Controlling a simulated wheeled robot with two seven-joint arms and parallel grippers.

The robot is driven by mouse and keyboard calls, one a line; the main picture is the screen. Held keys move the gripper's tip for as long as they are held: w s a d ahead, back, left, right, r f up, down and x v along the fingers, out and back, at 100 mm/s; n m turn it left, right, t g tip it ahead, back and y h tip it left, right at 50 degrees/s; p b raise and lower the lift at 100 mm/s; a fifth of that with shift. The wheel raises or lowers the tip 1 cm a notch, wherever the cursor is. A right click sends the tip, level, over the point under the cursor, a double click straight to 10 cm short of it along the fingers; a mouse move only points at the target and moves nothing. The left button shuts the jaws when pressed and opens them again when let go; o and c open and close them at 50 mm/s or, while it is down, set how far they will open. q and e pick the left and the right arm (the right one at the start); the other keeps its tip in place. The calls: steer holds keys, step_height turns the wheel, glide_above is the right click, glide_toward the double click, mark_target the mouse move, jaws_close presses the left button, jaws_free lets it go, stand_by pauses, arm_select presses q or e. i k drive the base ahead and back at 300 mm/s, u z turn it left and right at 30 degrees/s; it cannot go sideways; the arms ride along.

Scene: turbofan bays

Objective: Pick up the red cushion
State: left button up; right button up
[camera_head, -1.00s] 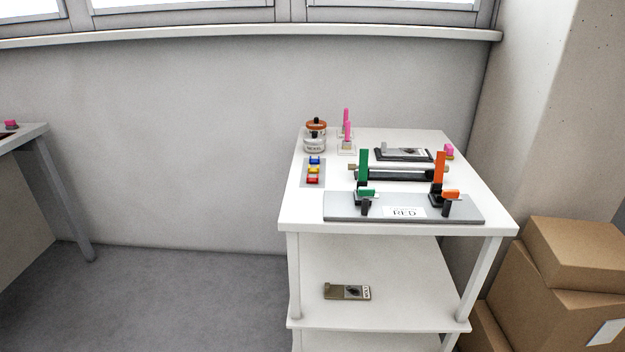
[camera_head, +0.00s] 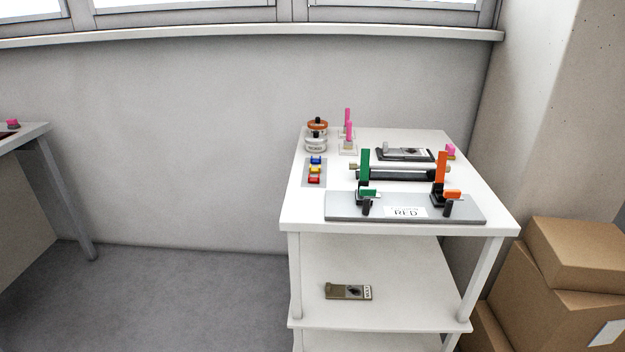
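A small grey tray (camera_head: 307,183) lies on the left side of the white table's top. On it a blue, a yellow and a red block sit in a row. The red one (camera_head: 314,181) is nearest the front edge and is likely the red cushion, though it is too small to be sure. Neither of my grippers shows in the head view.
The white table (camera_head: 300,215) also bears a grey plate (camera_head: 345,212) with green and orange clamps and a "RED" label, a cylinder (camera_head: 400,172), pink-topped pieces (camera_head: 349,132) and round jars (camera_head: 317,143). Cardboard boxes (camera_head: 570,270) stand right. Floor (camera_head: 180,290) is clear left.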

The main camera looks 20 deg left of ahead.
mark_target(311, 178)
steer(key=u, duration=1.9)
steer(key=i, duration=2.5)
steer(key=z, duration=2.85)
